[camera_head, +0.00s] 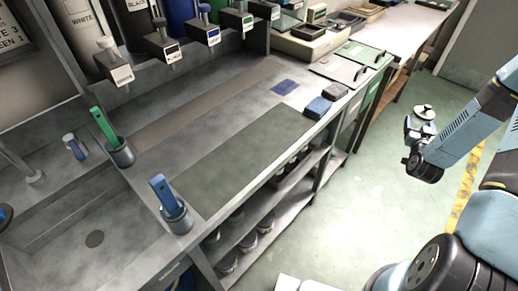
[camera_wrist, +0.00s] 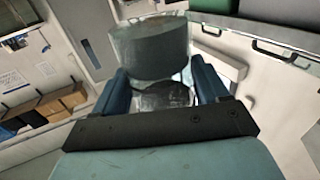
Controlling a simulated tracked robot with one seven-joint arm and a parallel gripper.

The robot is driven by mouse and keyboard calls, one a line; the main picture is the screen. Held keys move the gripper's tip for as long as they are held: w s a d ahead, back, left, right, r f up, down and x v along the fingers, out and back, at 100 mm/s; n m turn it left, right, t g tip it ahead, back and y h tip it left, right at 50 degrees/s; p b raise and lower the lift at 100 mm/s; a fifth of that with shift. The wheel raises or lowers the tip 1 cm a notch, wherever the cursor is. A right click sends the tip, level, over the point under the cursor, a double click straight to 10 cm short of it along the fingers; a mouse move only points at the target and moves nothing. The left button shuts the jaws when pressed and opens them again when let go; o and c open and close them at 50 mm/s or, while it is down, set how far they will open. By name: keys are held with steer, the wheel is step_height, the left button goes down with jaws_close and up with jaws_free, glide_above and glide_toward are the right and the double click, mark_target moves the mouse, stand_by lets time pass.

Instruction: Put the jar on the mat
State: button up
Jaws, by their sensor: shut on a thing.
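My gripper (camera_head: 420,128) is at the right of the head view, over the floor and away from the bench. It is shut on the jar (camera_head: 424,111), which shows there as a small pale, round shape. In the wrist view the jar (camera_wrist: 148,52) is a grey cylinder between the two blue fingers of my gripper (camera_wrist: 158,72); its lower part looks clear. A long dark grey-green mat (camera_head: 240,158) lies flat on the bench, with bare surface. A small blue patch (camera_head: 285,87) lies behind it; I cannot tell if it is a mat.
Holders with a blue-handled tool (camera_head: 174,215) and a green-handled tool (camera_head: 119,152) stand left of the mat. Dispensers (camera_head: 165,50) line the back. Shelves with several jars (camera_head: 245,240) are below; floor between is clear.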

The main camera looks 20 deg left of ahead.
steer(key=shift+a+r, duration=0.1)
steer(key=shift+a, duration=0.2)
steer(key=s+a+r+n+g+y, duration=0.25)
steer(key=a+r+n+y, duration=0.25)
steer(key=a+r+y, duration=0.3)
steer(key=s+a+r+n+g+y, duration=0.25)
steer(key=a+r+n+y, duration=0.2)
steer(key=a+r, duration=0.35)
steer(key=s+a+r+n+g+y, duration=0.35)
steer(key=s+a+g, duration=0.25)
steer(key=s, duration=0.2)
steer(key=s+a+r+n+g+y, duration=0.2)
steer(key=s+a+r+n+g, duration=0.1)
steer(key=s+a+n+g, duration=0.35)
steer(key=shift+m+g, duration=0.25)
steer(key=shift+m, duration=0.4)
steer(key=shift+s+a+f, duration=0.1)
steer(key=shift+a+f, duration=1.55)
steer(key=shift+a, duration=0.65)
steer(key=shift+s+a+f, duration=0.1)
steer(key=shift+a+f, duration=1.55)
steer(key=shift+a, duration=0.6)
steer(key=shift+s+a+f, duration=0.1)
steer(key=shift+a+f, duration=1.55)
steer(key=shift+a, duration=0.65)
steer(key=shift+w+f, duration=0.1)
steer(key=shift+f, duration=1.5)
